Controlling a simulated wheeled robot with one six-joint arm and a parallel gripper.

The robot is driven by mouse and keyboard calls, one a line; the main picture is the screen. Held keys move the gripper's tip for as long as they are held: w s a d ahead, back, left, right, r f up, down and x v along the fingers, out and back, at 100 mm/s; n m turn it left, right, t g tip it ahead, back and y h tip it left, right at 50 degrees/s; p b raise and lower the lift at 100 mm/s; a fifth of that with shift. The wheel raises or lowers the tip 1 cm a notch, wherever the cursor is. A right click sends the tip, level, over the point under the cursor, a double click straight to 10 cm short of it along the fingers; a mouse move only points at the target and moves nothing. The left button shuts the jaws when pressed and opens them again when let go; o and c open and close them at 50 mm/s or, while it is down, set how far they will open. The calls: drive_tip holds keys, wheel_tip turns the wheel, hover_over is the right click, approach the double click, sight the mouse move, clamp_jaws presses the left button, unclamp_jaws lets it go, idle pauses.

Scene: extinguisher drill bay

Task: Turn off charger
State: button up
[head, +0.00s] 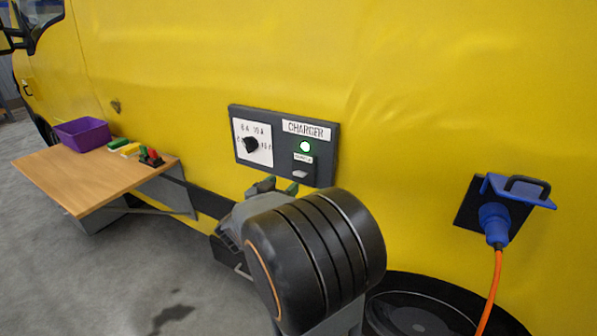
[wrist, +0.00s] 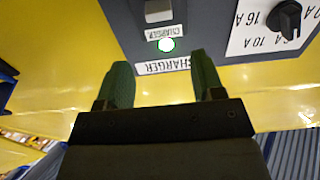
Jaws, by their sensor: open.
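The charger panel (head: 273,168) is a dark grey box on the yellow van side, labelled CHARGER. Its round lamp (head: 305,146) glows white-green, and it also shows lit in the wrist view (wrist: 167,44). Below the lamp is a small label and a light grey rocker switch (head: 299,174); the switch is at the top edge of the upside-down wrist view (wrist: 158,11). A black rotary knob (head: 251,144) sits on a white amp dial to the left. My gripper (head: 276,186), with green fingers, is open and empty just below the panel, apparently not touching it.
At right, a blue plug (head: 495,222) with an orange cable (head: 492,290) sits in a socket under a blue lid (head: 518,190). At left, a wooden fold-out table (head: 90,178) holds a purple bin (head: 82,134) and several small coloured items. Open floor lies at lower left.

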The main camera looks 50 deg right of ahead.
sight(302, 167)
drive_tip(key=x, duration=0.9)
drive_tip(key=shift+w+d, duration=0.1)
drive_tip(key=shift+d, duration=0.3)
drive_tip(key=shift+c, duration=0.4)
drive_tip(key=c, duration=0.9)
drive_tip(key=shift+o, duration=0.2)
drive_tip(key=f+h+b, duration=0.1)
drive_tip(key=b, duration=0.3)
drive_tip(key=shift+a+f, duration=0.15)
drive_tip(key=shift+f, duration=0.05)
drive_tip(key=h+b, duration=0.1)
drive_tip(key=b, duration=0.2)
drive_tip(key=shift+a+f+t+h, duration=0.1)
drive_tip(key=shift+t+h, duration=0.2)
drive_tip(key=h+b, duration=0.1)
drive_tip(key=b, duration=0.1)
drive_tip(key=shift+a+b, duration=0.1)
drive_tip(key=shift+b, duration=0.2)
drive_tip(key=shift+r, duration=0.3)
